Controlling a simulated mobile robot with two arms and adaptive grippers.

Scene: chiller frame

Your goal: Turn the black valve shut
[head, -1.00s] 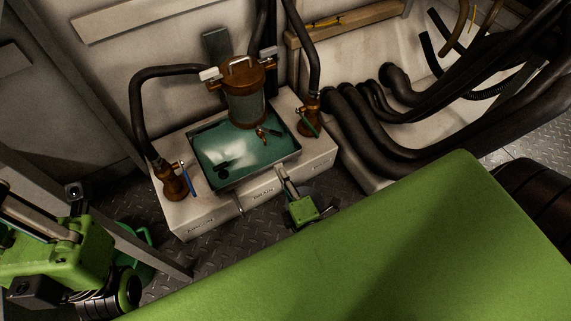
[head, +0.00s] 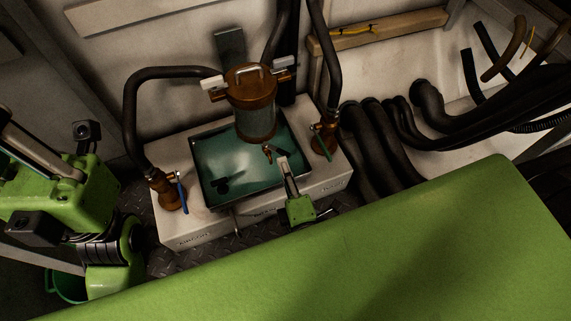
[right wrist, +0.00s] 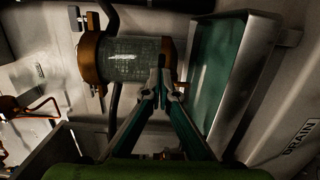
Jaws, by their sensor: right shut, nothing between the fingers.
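The small brass tap (head: 267,150) below the strainer, with a dark handle beside it, is the likely black valve. The strainer (head: 254,115) is a glass cylinder with brown caps above the green-lined tray (head: 200,178). My right gripper (head: 283,161) is shut and empty, reaching over the tray's front edge with its tips close to the tap's right side. I cannot tell whether they touch. My left gripper does not show.
A brown valve with a blue handle (head: 183,194) stands left of the tray, and one with a green handle (head: 324,140) stands right. Thick black hoses (head: 385,145) run at the right. A green bucket (head: 65,287) is at lower left.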

